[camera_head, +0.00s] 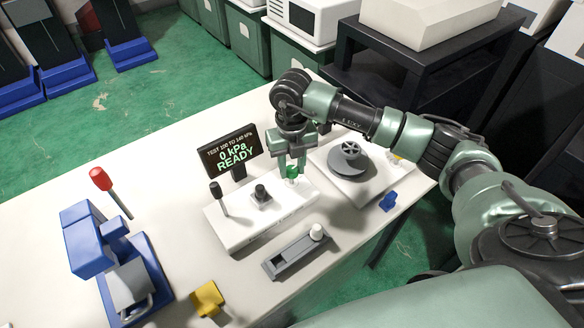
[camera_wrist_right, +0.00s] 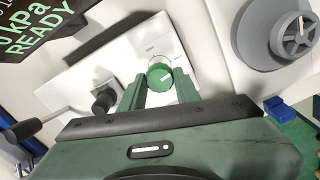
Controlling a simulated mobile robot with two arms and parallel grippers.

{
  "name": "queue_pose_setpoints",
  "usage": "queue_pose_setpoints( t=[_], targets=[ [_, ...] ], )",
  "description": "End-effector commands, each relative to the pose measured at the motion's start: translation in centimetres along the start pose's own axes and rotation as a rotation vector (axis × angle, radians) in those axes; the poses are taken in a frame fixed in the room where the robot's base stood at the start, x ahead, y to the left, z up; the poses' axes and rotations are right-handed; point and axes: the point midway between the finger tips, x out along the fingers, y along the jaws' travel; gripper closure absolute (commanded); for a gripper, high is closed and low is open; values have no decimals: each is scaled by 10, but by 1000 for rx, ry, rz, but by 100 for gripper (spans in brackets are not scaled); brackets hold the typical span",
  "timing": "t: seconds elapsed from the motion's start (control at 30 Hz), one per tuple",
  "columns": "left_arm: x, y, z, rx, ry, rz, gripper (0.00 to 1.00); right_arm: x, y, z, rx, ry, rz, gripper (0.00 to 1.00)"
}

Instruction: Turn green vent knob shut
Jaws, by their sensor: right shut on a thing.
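The green vent knob (camera_head: 292,173) sits at the right end of the white test block (camera_head: 238,233). In the right wrist view the knob (camera_wrist_right: 160,75) shows a white pointer mark on its top. My right gripper (camera_head: 291,168) reaches down from above, and its two fingers (camera_wrist_right: 160,88) are on either side of the knob, closed on it. The display (camera_head: 229,152) behind the block reads 0 kPa READY. My left gripper is not in view.
The block also carries a black-knobbed lever (camera_head: 216,190) and a black fitting (camera_head: 261,194). A grey wheel (camera_head: 350,160) on a white plate stands to the right. A grey tray (camera_head: 290,256), a blue press (camera_head: 110,255) and a yellow piece (camera_head: 207,299) are in front and left.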

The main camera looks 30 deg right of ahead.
Motion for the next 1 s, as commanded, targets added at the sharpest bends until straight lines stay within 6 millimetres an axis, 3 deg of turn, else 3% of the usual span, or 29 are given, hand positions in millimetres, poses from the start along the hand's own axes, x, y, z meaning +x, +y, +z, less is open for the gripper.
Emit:
queue_pose_setpoints(
  t=[0.3, 0.87, 0.9, 0.97, 1.0],
  targets=[
    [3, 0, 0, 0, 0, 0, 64, -2, 0, 1, 127, -4, 1, 100],
    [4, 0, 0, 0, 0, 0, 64, -2, 0, 2, 155, -5, 2, 100],
    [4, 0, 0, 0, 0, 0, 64, -2, 0, 2, 155, -5, 1, 60],
    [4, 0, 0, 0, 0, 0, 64, -2, 0, 2, 154, -5, 1, 46],
    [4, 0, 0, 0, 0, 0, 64, -2, 0, 2, 154, -4, 1, 46]
  ],
)
